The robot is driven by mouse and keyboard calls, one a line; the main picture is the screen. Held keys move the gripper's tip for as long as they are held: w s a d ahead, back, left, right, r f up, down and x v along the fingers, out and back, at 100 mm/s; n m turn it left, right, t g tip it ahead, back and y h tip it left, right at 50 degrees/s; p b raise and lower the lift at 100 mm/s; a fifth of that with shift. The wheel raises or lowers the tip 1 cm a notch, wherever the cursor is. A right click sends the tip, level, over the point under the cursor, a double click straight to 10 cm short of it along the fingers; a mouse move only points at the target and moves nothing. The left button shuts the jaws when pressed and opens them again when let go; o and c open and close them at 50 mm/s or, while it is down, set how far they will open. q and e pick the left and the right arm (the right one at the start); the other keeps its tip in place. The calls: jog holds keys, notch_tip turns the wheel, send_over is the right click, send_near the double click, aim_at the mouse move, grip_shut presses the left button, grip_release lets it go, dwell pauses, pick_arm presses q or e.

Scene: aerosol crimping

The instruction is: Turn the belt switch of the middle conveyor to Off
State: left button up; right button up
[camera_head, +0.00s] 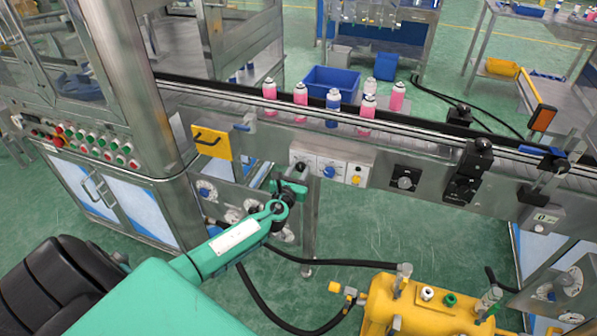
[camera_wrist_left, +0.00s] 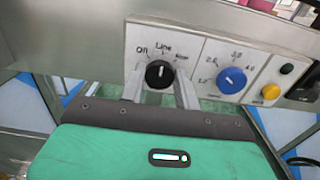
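The belt switch is a black knob (camera_wrist_left: 159,74) on a white panel (camera_head: 316,164) on the conveyor's front side. In the left wrist view its white mark points roughly up, toward "Line"; "Off" is printed to the left and a third label, partly hard to read, to the right. My left gripper (camera_wrist_left: 159,88) is open, one finger on each side of the knob, with visible gaps. In the head view my left gripper (camera_head: 290,190) is just below the panel. Whether a finger touches the panel cannot be told. My right gripper is not in view.
A blue dial (camera_wrist_left: 231,80) and a yellow button (camera_wrist_left: 270,91) sit right of the knob. A yellow handled plate (camera_head: 212,142) is left of the panel. A yellow tank (camera_head: 425,305) stands below with black hoses.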

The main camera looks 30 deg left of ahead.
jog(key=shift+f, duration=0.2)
pick_arm(q)
jog(key=shift+f+n+b, duration=0.1)
jog(key=shift+n+b, duration=0.45)
jog(key=shift+n, duration=0.05)
jog(key=n+b, duration=0.2)
jog(key=n, duration=0.1)
jog(key=shift+f, duration=0.1)
jog(key=shift+n, duration=0.6)
jog(key=shift+a+n+b, duration=0.1)
jog(key=shift+n+b, duration=0.55)
jog(key=shift+n, duration=0.45)
jog(key=shift+n+b, duration=0.3)
jog(key=shift+n, duration=1)
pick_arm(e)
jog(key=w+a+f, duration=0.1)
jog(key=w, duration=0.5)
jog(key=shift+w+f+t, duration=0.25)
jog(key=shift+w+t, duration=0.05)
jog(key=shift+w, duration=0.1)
